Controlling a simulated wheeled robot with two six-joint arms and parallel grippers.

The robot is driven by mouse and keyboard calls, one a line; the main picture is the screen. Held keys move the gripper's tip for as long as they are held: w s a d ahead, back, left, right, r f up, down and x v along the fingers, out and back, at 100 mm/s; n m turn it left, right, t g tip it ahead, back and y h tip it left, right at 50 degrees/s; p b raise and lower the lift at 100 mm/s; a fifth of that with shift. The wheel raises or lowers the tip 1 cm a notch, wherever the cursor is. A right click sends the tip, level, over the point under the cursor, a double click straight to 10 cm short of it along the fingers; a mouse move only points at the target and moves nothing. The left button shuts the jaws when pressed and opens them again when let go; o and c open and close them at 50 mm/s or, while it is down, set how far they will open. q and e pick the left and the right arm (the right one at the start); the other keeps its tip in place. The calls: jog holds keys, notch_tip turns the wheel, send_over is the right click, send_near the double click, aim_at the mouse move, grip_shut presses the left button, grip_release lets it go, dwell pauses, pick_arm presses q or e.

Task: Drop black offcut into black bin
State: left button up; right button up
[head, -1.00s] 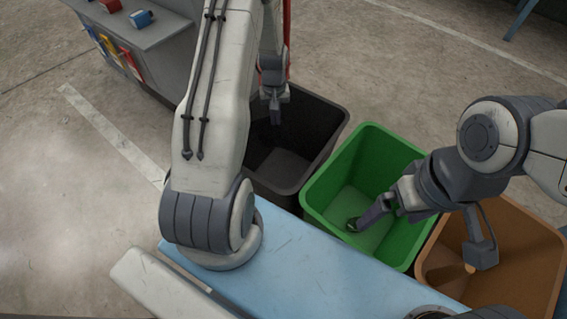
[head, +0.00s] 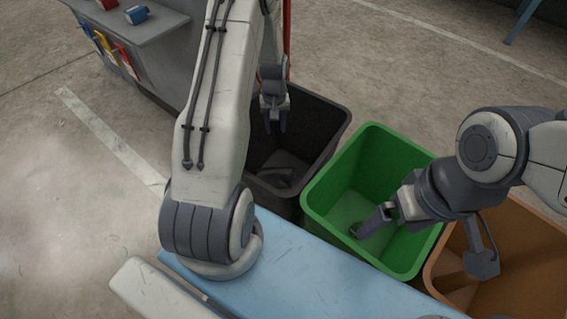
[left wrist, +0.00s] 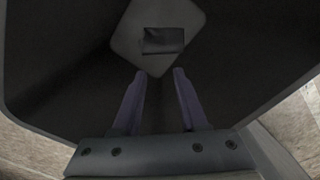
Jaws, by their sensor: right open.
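The black bin (head: 325,125) stands behind the blue surface, left of the green bin. My left gripper (head: 276,127) hangs over its mouth, pointing down. In the left wrist view its two fingers (left wrist: 158,80) are apart with nothing between them. A dark piece, which looks like the black offcut (left wrist: 163,40), lies on the bin floor below. In the head view a dark shape (head: 283,178) shows on that floor, poorly lit. My right gripper (head: 373,221) is open over the green bin; its fingers are partly hidden.
The green bin (head: 326,190) stands between the black bin and the brown bin (head: 535,235). A small dark item (head: 356,229) lies in the green bin. A blue surface (head: 300,270) lies in front. A grey bench (head: 165,28) with small coloured items stands at the back left.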

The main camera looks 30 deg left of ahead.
pick_arm(q)
jog(key=o, duration=0.7)
jog(key=shift+o, duration=0.2)
jog(key=shift+r, duration=0.1)
notch_tip(320, 180, up, 5)
jog(key=p, duration=0.5)
jog(key=shift+r, duration=0.15)
notch_tip(320, 180, up, 10)
jog(key=p, duration=0.3)
jog(key=shift+r, duration=0.25)
